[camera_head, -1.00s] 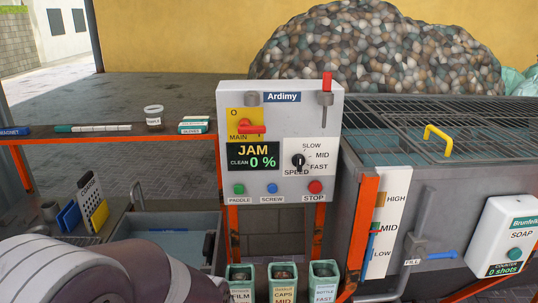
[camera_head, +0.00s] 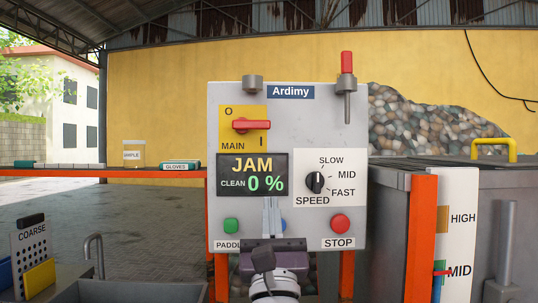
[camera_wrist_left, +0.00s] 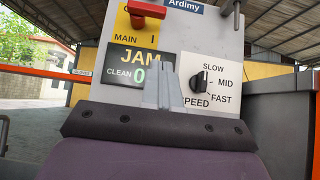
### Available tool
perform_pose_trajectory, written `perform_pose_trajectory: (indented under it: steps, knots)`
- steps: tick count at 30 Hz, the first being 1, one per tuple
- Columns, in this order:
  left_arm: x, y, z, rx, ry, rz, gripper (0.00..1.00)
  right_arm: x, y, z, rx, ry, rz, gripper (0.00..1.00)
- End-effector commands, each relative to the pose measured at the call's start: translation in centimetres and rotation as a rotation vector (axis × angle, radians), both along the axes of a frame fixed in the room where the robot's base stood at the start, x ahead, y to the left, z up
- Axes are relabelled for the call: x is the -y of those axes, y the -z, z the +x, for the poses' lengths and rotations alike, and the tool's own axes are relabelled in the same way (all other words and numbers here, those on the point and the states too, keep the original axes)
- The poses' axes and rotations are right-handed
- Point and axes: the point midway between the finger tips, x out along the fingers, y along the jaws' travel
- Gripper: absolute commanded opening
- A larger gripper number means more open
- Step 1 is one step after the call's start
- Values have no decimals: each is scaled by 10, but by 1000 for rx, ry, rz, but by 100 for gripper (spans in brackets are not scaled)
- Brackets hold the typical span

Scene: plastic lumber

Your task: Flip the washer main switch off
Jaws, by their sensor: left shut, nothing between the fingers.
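The main switch (camera_head: 251,125) is a red handle on a yellow plate marked O at upper left and I at lower right, at the panel's upper left. The handle lies horizontal. The red handle (camera_wrist_left: 146,9) also shows at the top edge of the left wrist view. The grey control panel (camera_head: 220,105) has a display (camera_head: 252,175) reading JAM, CLEAN 0 %. My left gripper (camera_head: 272,205) is shut and empty, pointing up in front of the panel's lower middle, below the switch. Its fingers (camera_wrist_left: 170,88) show together in the left wrist view. My right gripper is out of view.
A level gauge (camera_head: 460,225) and tank stand right. A shelf (camera_head: 60,173) runs left.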

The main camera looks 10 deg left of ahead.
Motion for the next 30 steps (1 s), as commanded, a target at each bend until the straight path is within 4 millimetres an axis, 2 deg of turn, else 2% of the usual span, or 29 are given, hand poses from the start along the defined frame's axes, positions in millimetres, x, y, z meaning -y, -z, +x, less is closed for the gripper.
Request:
perform_pose_trajectory:
  steps: [5, 18, 24, 30]
  knots:
    - [-3, -10, 10, 0, -1, 1, 0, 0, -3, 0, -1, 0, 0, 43]
    - [-20, -78, 70, -1, -1, 3, 0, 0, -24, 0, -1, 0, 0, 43]
    - [-19, -104, 69, -2, -1, 3, 0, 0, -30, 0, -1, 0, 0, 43]
    - [-19, -110, 68, -3, 0, 4, 0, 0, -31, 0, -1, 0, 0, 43]
